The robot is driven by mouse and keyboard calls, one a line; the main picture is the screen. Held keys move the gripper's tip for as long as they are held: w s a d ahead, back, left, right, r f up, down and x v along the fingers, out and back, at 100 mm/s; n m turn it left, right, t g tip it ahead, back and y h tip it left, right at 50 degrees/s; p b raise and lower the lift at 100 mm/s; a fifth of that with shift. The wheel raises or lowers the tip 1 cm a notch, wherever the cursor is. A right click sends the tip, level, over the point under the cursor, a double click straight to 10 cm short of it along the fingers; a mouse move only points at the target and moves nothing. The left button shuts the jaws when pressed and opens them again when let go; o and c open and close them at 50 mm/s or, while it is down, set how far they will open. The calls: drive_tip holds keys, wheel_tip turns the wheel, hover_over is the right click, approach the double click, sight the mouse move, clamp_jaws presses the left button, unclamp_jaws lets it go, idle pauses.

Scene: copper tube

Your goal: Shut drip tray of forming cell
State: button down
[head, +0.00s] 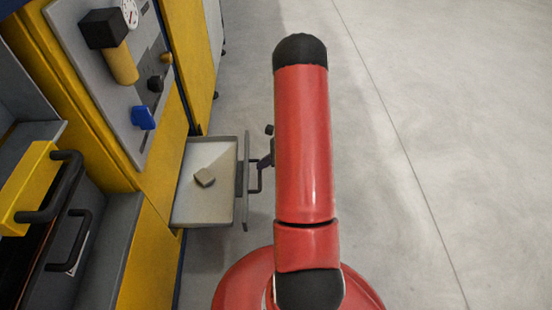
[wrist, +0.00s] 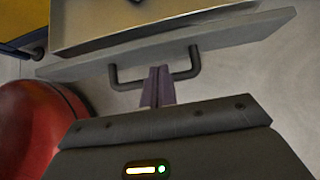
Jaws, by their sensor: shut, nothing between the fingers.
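The drip tray (head: 211,207) is a shallow light-grey tray standing out from the lower yellow side of the forming cell (head: 153,245) in the head view. Its grey front plate (wrist: 235,34) and dark bracket handle (wrist: 193,66) show in the wrist view. My gripper (wrist: 158,72) is shut and empty, with its fingers across the middle of the handle. The fingertips overlap the gap between handle bar and front plate; I cannot tell whether they touch the bar. In the head view my red arm hides most of the gripper.
Black handles (head: 70,240) stick out at the left. Open concrete floor (head: 450,130) lies to the right.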

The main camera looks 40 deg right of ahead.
sight(197, 172)
drive_tip(key=shift+w+a, duration=0.7)
drive_tip(key=shift+a, duration=0.3)
drive_tip(key=w+a+b, duration=0.1)
drive_tip(key=w+a, duration=0.2)
drive_tip(key=a, duration=0.2)
drive_tip(key=w+a+b, duration=0.1)
drive_tip(key=w+a, duration=0.3)
drive_tip(key=a, duration=0.2)
drive_tip(key=w+a+b, duration=0.1)
drive_tip(key=w+a, duration=0.3)
drive_tip(key=a, duration=0.2)
drive_tip(key=shift+w, duration=0.2)
drive_tip(key=shift+w+a, duration=0.25)
drive_tip(key=shift+a, duration=0.1)
drive_tip(key=shift+r, duration=0.1)
